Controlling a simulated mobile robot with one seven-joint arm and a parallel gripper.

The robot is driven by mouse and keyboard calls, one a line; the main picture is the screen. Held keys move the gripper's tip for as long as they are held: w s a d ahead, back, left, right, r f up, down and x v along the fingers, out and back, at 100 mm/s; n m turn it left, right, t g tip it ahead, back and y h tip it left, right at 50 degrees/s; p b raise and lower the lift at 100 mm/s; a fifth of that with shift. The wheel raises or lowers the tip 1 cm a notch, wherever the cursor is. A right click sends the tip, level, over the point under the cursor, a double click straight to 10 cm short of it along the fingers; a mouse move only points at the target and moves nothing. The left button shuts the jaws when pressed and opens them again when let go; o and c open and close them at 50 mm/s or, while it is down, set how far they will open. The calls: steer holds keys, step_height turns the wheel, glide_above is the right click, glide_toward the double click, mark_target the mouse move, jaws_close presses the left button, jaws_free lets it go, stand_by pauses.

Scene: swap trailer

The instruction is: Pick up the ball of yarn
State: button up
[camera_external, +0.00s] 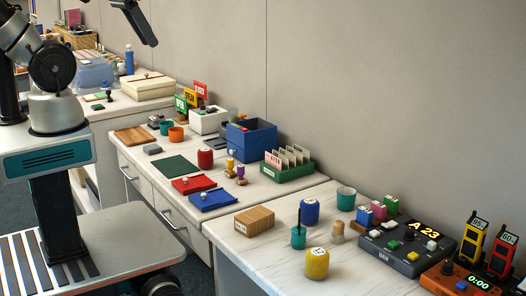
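No plain ball of yarn can be made out for certain. The closest match is a yellow, rounded, textured thing with a pale top (317,263) on the near white table. A similar blue rounded thing (309,212) stands behind it, and a red one (205,159) stands farther back on the counter. Whether any of these is yarn I cannot tell. A dark end part of my arm, probably my gripper (147,38), hangs at the top, high above the far counter and well away from these things. Its fingers are too unclear to read.
A wooden block (254,220), a teal cup with a dark stick (298,237), a cork-like piece (338,232) and a teal cup (346,198) stand around the yellow thing. A grey console (405,247) is to the right. The near table's front left is clear.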

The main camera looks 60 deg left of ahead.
steer(key=o, duration=0.9)
steer(key=shift+c, duration=0.2)
steer(key=w+d+r+m+t+h+b, duration=0.1)
steer(key=w+d+r+m+t, duration=0.1)
steer(key=w+d+r, duration=0.45)
steer(key=w+d+r+m+t+h, duration=0.15)
steer(key=w+r, duration=0.25)
steer(key=w, duration=0.5)
steer(key=w+d+r+m+t+h+b, duration=0.1)
steer(key=w+d+r+m+t, duration=0.2)
steer(key=w+r, duration=0.35)
steer(key=m+g+b, duration=0.4)
steer(key=g+b, duration=0.5)
steer(key=b, duration=1.1)
glide_above(313, 251)
steer(key=s+a, duration=0.4)
step_height(313, 251, down, 49)
steer(key=b+x, duration=0.2)
steer(key=x, duration=0.9)
steer(key=shift+s+a, duration=0.1)
steer(key=shift+a, duration=0.05)
steer(key=shift+w+b+x, duration=0.15)
steer(key=shift+b+x, duration=0.4)
steer(key=shift+x, duration=0.95)
steer(key=shift+w+b+x, duration=0.1)
steer(key=shift+b+x, duration=0.4)
steer(key=shift+x, duration=1)
